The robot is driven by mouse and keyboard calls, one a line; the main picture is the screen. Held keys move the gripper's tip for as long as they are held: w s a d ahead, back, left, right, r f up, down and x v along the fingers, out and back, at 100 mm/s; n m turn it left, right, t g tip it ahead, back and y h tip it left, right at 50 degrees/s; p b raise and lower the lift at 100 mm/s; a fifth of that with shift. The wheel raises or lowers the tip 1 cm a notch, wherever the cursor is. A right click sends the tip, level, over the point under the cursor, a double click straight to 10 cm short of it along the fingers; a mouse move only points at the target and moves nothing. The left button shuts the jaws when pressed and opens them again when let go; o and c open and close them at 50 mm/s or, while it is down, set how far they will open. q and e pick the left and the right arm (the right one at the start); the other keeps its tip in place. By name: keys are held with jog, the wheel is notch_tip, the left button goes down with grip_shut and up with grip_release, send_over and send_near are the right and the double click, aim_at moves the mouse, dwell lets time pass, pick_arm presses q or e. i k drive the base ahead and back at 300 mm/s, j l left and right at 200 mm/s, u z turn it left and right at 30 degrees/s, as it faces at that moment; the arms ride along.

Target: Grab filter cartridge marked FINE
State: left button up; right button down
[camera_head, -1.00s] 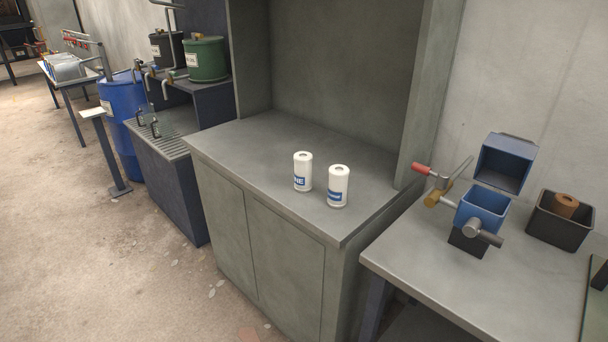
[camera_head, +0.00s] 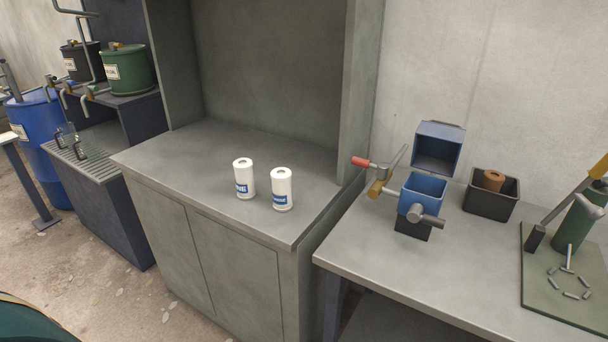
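Two white filter cartridges with blue labels stand upright on the grey cabinet top (camera_head: 190,160). The left cartridge (camera_head: 243,173) has a label whose visible letters look like the end of a word, "NE"; the rest is turned out of sight. The right cartridge (camera_head: 282,184) stands a little nearer the front edge, apart from the left one, and its label is too small to read. Neither of my grippers shows in the view.
A workbench (camera_head: 370,250) at right holds a blue open-lidded box device (camera_head: 422,190), a black bin (camera_head: 491,201) with a brown roll, and a green tool on a mat. At left are a green pot (camera_head: 127,70) and a blue barrel (camera_head: 47,140). The cabinet top around the cartridges is clear.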

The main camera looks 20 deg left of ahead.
aim_at(243, 170)
jog(key=j+z, duration=0.45)
jog(key=k+j+z, duration=0.15)
jog(key=j+z, duration=0.25)
jog(key=k+j+z, duration=0.15)
jog(key=j, duration=0.25)
jog(key=k+j+z, duration=0.15)
jog(key=j, duration=0.2)
jog(key=k+j+z, duration=0.15)
jog(key=j, duration=0.2)
jog(key=k+j, duration=0.15)
jog(key=j, duration=0.2)
jog(key=k+j, duration=0.35)
jog(key=j, duration=0.3)
jog(key=z, duration=0.05)
